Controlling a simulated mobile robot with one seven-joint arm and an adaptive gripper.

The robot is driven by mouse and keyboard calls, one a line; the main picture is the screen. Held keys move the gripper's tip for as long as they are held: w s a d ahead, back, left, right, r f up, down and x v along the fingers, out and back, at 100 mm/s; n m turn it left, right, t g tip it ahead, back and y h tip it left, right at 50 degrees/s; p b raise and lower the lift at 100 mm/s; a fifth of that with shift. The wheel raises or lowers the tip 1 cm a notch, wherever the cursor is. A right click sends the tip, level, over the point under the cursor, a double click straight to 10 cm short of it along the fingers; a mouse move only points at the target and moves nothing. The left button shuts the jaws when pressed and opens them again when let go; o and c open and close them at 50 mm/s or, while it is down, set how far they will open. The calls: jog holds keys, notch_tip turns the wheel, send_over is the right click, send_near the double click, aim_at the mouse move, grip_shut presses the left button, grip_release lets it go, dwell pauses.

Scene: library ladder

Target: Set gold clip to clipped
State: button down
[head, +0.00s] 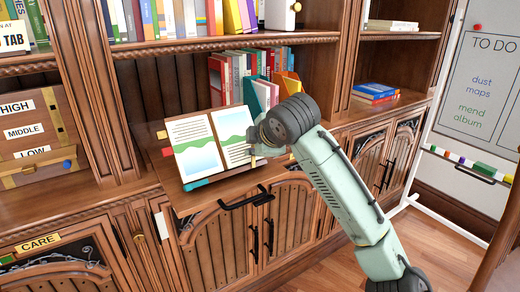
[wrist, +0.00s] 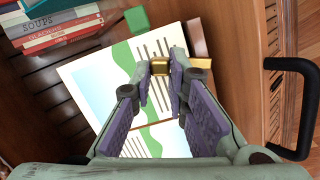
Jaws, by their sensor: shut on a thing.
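An open album (head: 212,145) with text and green landscape pictures rests on a pull-out wooden shelf. In the wrist view its pages (wrist: 95,85) lie beyond my fingers. My gripper (wrist: 160,72) is shut on the small gold clip (wrist: 160,64), which sits between the fingertips near the edge of the page. In the head view my gripper (head: 258,143) is at the right page of the album, and my own wrist hides much of the clip area. I cannot tell from these frames whether the clip grips the pages.
A black handle (head: 245,200) is on the shelf front; it also shows close on the right in the wrist view (wrist: 302,110). Upright books (head: 240,75) stand behind the album. A wooden box (head: 40,140) is at left. A whiteboard (head: 480,85) stands at right.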

jog(key=shift+s+a+n+t+b, duration=0.15)
jog(key=shift+s+a+n+b, duration=0.15)
jog(key=shift+n, duration=0.6)
jog(key=shift+s+a+n+t+b, duration=0.15)
jog(key=shift+a+n+b, duration=0.2)
jog(key=shift+n, duration=0.55)
jog(key=c, duration=1.6)
grip_release()
jog(key=shift+o, duration=0.2)
jog(key=shift+s, duration=0.1)
jog(key=v, duration=1.2)
jog(key=shift+f, duration=0.1)
